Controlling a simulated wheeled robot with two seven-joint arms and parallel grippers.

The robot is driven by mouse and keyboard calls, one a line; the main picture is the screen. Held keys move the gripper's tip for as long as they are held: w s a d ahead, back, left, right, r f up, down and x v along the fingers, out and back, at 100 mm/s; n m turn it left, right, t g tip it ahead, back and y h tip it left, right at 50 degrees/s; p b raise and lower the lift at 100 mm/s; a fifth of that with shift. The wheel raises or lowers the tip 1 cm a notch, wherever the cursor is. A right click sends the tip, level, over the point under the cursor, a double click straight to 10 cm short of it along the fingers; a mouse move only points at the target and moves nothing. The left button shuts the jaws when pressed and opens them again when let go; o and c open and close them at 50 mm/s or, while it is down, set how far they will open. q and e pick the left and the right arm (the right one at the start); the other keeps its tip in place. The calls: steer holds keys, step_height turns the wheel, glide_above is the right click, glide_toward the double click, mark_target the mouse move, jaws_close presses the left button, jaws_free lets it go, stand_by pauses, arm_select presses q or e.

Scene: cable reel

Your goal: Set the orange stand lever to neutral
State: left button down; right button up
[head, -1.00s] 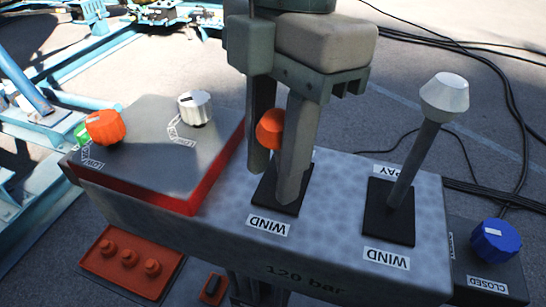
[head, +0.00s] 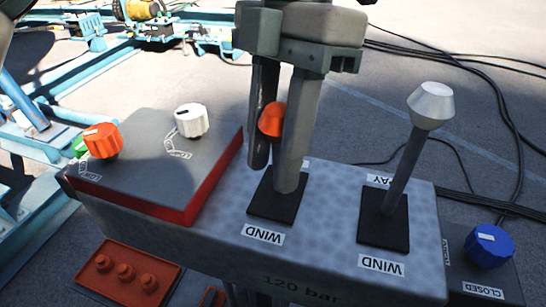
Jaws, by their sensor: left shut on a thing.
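The orange stand lever (head: 271,121) stands on a black base plate (head: 272,205) on the grey console, behind a "WIND" label. Its orange knob shows between the fingers of my left gripper (head: 272,180), which comes down from above and is shut on the lever. The near finger hides most of the lever's shaft, so its exact tilt is hard to see. My right gripper does not show.
A white-knobbed lever (head: 431,104) stands to the right on its own black plate. A grey box (head: 150,160) with an orange knob (head: 102,140) and a white knob (head: 191,120) is at left. A blue knob (head: 489,246) is at far right. Cables lie on the ground behind.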

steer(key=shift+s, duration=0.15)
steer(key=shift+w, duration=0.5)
arm_select(q)
steer(key=c, duration=1.3)
jaws_free()
steer(key=shift+d, duration=0.1)
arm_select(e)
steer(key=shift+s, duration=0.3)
arm_select(q)
steer(key=shift+w+d+r, duration=0.1)
steer(key=shift+w+r, duration=0.05)
steer(key=shift+r, duration=0.25)
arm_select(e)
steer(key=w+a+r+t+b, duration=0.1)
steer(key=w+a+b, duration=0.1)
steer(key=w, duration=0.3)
arm_select(q)
steer(key=shift+s+p+v, duration=0.1)
steer(key=shift+p+v, duration=0.55)
steer(key=shift+v, duration=3.45)
steer(key=shift+s+p+v, duration=0.15)
steer(key=shift+p+v, duration=0.5)
steer(key=shift+v, duration=3.5)
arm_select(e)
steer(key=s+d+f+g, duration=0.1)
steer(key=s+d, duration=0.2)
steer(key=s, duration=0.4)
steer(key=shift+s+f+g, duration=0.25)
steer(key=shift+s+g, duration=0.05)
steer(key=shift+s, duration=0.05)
